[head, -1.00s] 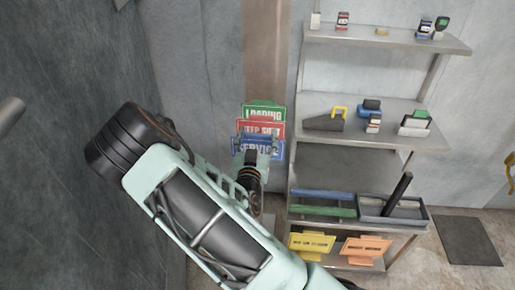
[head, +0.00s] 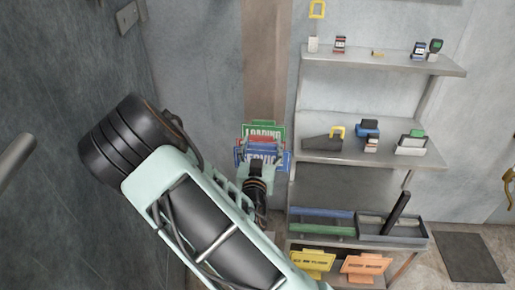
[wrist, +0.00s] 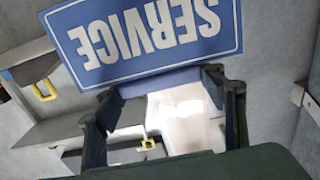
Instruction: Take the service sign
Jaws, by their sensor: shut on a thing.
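The blue service sign (head: 270,162) is in front of a red sign (head: 246,148) and a green loading sign (head: 276,131) in the head view. In the wrist view the service sign (wrist: 150,38) is large, with white lettering upside down, and it tilts. My gripper (wrist: 160,84) is shut on the sign's edge, with a finger at either side of the picture. In the head view my gripper (head: 257,166) is at the sign's near side, and its fingers are partly hidden by my own arm. The red sign is mostly covered and looks tilted.
A metal shelf unit (head: 372,151) stands to the right with small devices on it. Its lower part holds a grey tray (head: 392,229), a yellow sign (head: 312,262) and an orange sign (head: 366,267). A dark mat (head: 468,258) lies on the floor.

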